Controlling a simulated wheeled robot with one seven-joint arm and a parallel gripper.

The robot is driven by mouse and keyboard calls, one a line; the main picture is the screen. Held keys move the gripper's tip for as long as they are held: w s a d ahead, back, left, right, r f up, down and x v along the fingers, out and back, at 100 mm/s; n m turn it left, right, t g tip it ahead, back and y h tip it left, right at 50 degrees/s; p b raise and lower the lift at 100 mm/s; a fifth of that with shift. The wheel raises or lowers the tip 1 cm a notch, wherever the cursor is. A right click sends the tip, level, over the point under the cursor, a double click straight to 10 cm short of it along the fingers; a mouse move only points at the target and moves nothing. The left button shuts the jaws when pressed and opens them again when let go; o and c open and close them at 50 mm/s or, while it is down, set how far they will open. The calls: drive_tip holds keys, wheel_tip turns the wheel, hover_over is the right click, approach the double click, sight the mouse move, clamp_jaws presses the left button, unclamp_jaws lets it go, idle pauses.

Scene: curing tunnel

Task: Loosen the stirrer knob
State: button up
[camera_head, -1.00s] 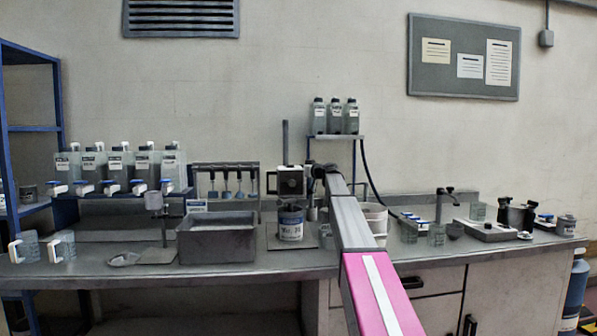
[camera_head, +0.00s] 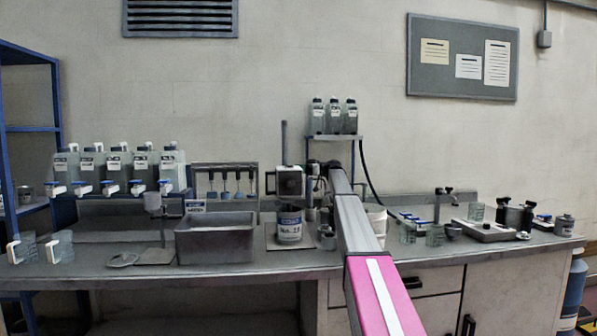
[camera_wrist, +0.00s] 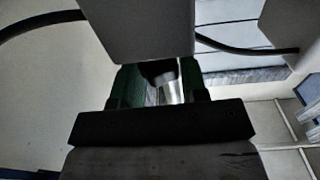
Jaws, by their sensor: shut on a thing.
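The stirrer stands on the bench as an upright rod (camera_head: 284,142) with a boxy head (camera_head: 290,182) clamped to it. My gripper (camera_head: 317,174) is at the right side of the stirrer head, at the far end of my arm. In the wrist view, its green-padded fingers (camera_wrist: 158,85) close around a dark rounded knob (camera_wrist: 158,70). A large grey block hides the upper part of the knob, and in the head view my arm and gripper hide it.
A grey open bin (camera_head: 215,240) stands left of the stirrer. A small shelf (camera_head: 335,137) with several bottles is above and behind my arm. A dark hose hangs behind my arm.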

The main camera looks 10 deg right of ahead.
drive_tip(key=shift+n+g, duration=0.3)
drive_tip(key=shift+g, duration=0.2)
drive_tip(key=o, duration=0.9)
drive_tip(key=shift+d, duration=0.1)
drive_tip(key=d, duration=1)
drive_tip(key=shift+w+d, duration=0.15)
drive_tip(key=shift+d, duration=0.15)
